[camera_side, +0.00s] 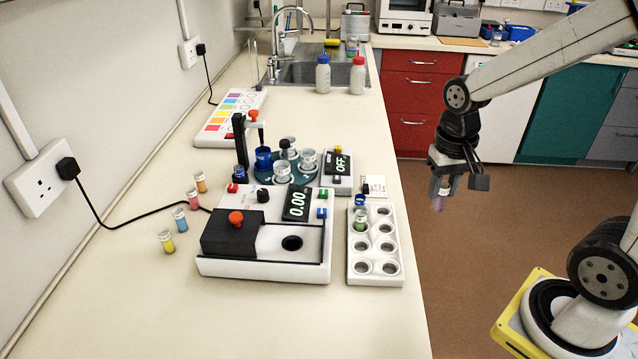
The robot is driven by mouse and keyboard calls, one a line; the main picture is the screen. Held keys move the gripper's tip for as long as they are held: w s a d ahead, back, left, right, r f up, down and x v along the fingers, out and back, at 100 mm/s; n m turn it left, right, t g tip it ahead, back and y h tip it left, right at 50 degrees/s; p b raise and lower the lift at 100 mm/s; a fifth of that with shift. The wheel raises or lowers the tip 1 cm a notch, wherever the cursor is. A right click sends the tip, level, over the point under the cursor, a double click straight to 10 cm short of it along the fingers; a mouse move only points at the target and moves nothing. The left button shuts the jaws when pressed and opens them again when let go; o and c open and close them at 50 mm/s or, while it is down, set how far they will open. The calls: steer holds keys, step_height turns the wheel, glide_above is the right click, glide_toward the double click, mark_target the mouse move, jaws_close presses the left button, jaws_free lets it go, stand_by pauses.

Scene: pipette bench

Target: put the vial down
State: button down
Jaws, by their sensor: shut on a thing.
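My gripper (440,181) is shut on a small clear vial (439,198) with purple contents. The vial points down and hangs tilted slightly, out past the bench's right edge with the floor behind it in the picture. Its upper part is hidden by the fingers. The white rack (376,281) stands on the bench to the lower left of my gripper.
A white instrument reading 0.00 (262,268) stands left of the rack. Yellow (167,241), blue (180,220), pink (193,198) and orange (201,183) vials stand further left. A display reading OFF (341,165) is behind the rack. The front bench surface is clear.

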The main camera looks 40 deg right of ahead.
steer(key=w+a+r+n, duration=0.1)
steer(key=a+n, duration=0.2)
steer(key=a, duration=0.5)
steer(key=w+a+r+n, duration=0.2)
steer(key=a+n, duration=0.1)
steer(key=a, duration=0.6)
steer(key=shift+w+a, duration=0.25)
steer(key=shift+w, duration=0.1)
steer(key=shift+w+a+f, duration=0.65)
steer(key=shift+w+f, duration=0.9)
steer(key=shift+w, duration=0.55)
steer(key=shift+w+a+f, duration=0.65)
steer(key=shift+w+f, duration=0.85)
steer(key=shift+w, duration=0.65)
steer(key=shift+w+a+f, duration=0.65)
steer(key=shift+w+f, duration=0.9)
steer(key=shift+w, duration=0.55)
